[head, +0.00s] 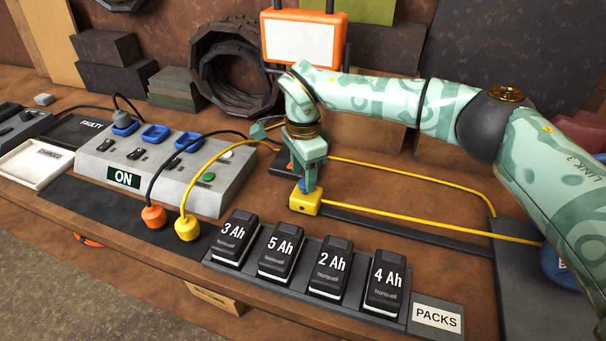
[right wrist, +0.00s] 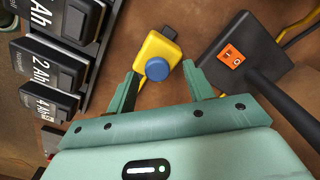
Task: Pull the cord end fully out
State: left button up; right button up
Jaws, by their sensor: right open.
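A yellow cord end (head: 305,202) with a blue round part on top lies on the bench at the left end of a dark rail. A yellow cord (head: 430,226) runs from it to the right. My right gripper (head: 307,172) is directly above it, pointing down. In the right wrist view the cord end (right wrist: 152,50) shows just beyond and between the fingertips of the gripper (right wrist: 160,74), which are apart. A small dark tip sticks out of its far side. I cannot tell whether the fingers touch it. My left gripper is not in view.
A dark box with an orange switch (right wrist: 231,56) stands close beside the right gripper. Several battery packs (head: 330,270) sit in a holder in front. A grey panel (head: 205,180) showing ON has orange and yellow plugs hanging on cords. A white tray (head: 38,162) is far left.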

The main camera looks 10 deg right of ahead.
aim_at(302, 182)
notch_tip(302, 182, up, 15)
jog(key=p, duration=0.2)
jog(key=shift+a+f, duration=0.1)
jog(key=shift+f, duration=0.05)
